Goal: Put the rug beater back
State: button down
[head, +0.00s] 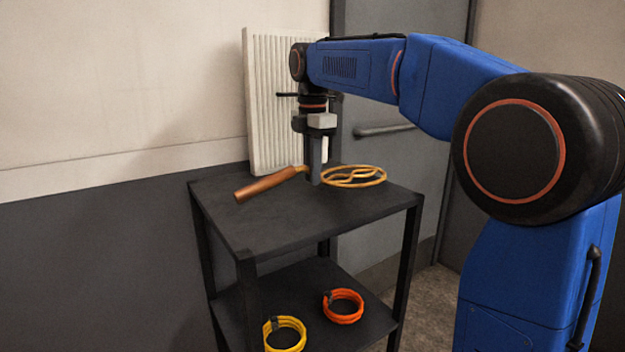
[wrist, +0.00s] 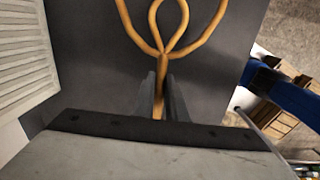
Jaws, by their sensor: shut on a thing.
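The rug beater (head: 267,184) has a brown wooden handle pointing left and a looped yellow cane head (head: 355,177) to the right. It lies level at, or just above, the top of a black shelf stand (head: 275,223); I cannot tell whether it touches. My gripper (head: 314,178) points down and is shut on the beater's neck, between handle and head. In the wrist view the neck (wrist: 162,68) runs between the two fingers (wrist: 162,95), with the cane loops ahead of them. The handle is hidden there.
A white ribbed panel (head: 262,110) stands upright behind the stand, close to my wrist. The lower shelf holds a yellow coil (head: 286,333) and an orange coil (head: 343,306). A grey door with a bar handle (head: 385,131) is behind. The front of the stand's top is clear.

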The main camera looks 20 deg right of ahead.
jog(key=shift+f, duration=1.05)
jog(key=c, duration=1.8)
grip_release()
jog(key=shift+o, duration=0.2)
jog(key=r, duration=1.2)
jog(key=shift+s, duration=0.2)
